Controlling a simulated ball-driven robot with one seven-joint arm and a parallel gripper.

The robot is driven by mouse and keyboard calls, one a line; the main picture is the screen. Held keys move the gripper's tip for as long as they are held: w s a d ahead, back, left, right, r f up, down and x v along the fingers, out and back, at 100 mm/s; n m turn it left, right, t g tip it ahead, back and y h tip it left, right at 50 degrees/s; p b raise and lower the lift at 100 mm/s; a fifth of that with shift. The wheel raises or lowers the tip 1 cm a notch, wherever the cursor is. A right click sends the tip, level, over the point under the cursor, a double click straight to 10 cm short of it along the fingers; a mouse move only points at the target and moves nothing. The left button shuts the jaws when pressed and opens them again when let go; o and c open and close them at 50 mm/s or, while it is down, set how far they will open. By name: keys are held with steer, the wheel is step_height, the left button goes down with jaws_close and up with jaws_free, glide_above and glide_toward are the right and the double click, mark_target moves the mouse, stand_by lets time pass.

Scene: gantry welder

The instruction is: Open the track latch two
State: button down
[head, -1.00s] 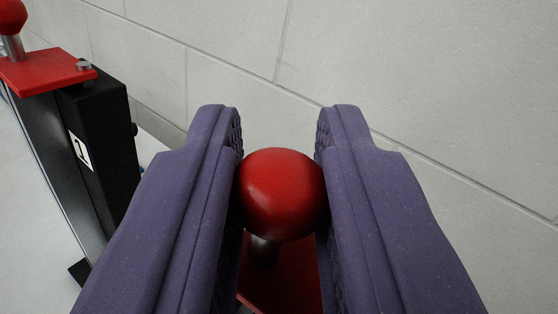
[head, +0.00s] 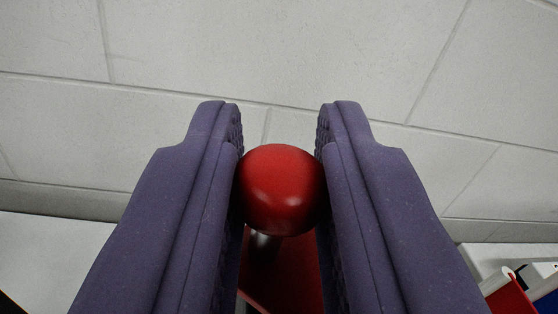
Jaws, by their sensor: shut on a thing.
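A round red knob (head: 281,189) sits between the two purple fingers of my gripper (head: 281,180) in the middle of the head view. The fingers touch it on both sides, so my gripper is shut on it. A short metal stem below the knob leads down to a red latch plate (head: 290,275), partly seen between the fingers. The rest of the latch and any number label on it are hidden behind my fingers.
A light grey block wall (head: 300,60) fills the background. A pale surface (head: 60,250) lies at the lower left. Red, white and blue items (head: 520,290) stand at the lower right corner, cut off by the frame.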

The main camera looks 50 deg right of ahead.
steer(key=m+g+h, duration=0.1)
steer(key=m+g+h+p, duration=0.1)
steer(key=w+g+h+p, duration=0.1)
steer(key=shift+d+r+m, duration=0.2)
steer(key=shift+d+m, duration=0.05)
steer(key=shift+m, duration=0.15)
steer(key=m+g+p, duration=0.1)
steer(key=g+h+p, duration=0.1)
steer(key=d+m+g+p, duration=0.1)
steer(key=shift+w+m+g+h, duration=0.25)
steer(key=shift+m+g+h, duration=0.05)
steer(key=shift+g+h, duration=0.1)
steer(key=m+g+p, duration=0.1)
steer(key=g, duration=0.1)
steer(key=d+m+g+h+p, duration=0.1)
steer(key=g+p, duration=0.1)
steer(key=shift+m, duration=0.3)
steer(key=shift+d+f+m+g+p, duration=0.25)
steer(key=shift+m+g+p, duration=0.35)
steer(key=shift+g+p, duration=0.25)
steer(key=shift+g, duration=0.25)
steer(key=c, duration=1)
jaws_free()
steer(key=shift+r, duration=0.1)
